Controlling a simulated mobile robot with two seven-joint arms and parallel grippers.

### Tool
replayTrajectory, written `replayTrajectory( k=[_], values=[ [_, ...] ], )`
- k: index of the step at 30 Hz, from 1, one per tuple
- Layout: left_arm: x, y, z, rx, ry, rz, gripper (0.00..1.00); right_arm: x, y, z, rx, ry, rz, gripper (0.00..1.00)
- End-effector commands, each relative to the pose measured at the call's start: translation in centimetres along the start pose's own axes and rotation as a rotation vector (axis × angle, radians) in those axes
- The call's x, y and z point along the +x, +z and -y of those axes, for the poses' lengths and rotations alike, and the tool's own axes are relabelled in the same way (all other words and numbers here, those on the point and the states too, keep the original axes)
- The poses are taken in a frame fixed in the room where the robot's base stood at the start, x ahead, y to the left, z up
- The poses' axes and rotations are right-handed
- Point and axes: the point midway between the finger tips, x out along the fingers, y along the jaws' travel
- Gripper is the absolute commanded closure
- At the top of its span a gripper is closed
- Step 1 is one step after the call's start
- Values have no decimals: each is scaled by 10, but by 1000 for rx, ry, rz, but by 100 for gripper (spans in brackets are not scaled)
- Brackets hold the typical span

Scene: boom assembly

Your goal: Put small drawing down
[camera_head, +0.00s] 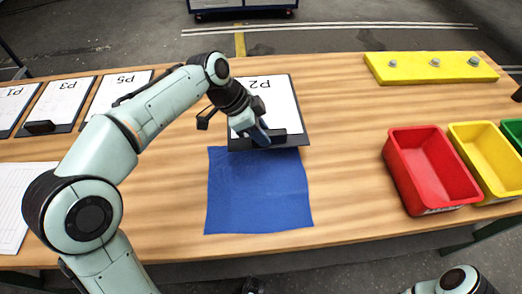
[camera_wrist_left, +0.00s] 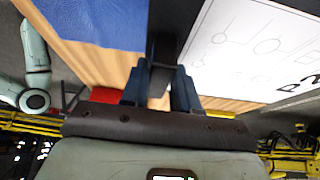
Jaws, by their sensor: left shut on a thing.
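The small drawing (camera_head: 283,100) is a white sheet marked P2 on a dark board with a black clip bar at its near edge. It is at the back middle of the table, just beyond the blue cloth. My left gripper (camera_head: 262,137) is shut on the clip bar at the near edge. In the left wrist view the fingers (camera_wrist_left: 160,90) grip the dark bar, with the drawing's sheet (camera_wrist_left: 255,50) to the right. I cannot tell whether the board touches the table. My right gripper is out of view; only part of that arm shows at the bottom right.
Boards P1 (camera_head: 12,108), P3 (camera_head: 60,100) and P5 (camera_head: 112,92) lie at the left. A blue cloth (camera_head: 258,195) lies in front. Red (camera_head: 432,170) and yellow (camera_head: 485,155) bins and a yellow block (camera_head: 430,70) are right. Table between is clear.

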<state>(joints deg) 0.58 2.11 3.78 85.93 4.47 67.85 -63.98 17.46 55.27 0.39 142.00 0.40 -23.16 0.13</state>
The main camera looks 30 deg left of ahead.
Motion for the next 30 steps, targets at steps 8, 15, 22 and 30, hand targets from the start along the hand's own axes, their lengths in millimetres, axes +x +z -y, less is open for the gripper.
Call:
replayTrajectory(
  k=[8, 15, 22, 30],
  values=[
    [27, 14, 0, 1, -1, -1, 100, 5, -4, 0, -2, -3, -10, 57],
    [55, 30, 0, -2, 1, 1, 100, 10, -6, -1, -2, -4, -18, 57],
    [63, 34, 0, 1, -2, -1, 100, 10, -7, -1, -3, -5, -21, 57],
    [64, 34, 0, 0, 0, 0, 45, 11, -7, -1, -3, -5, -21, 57]
  ],
)
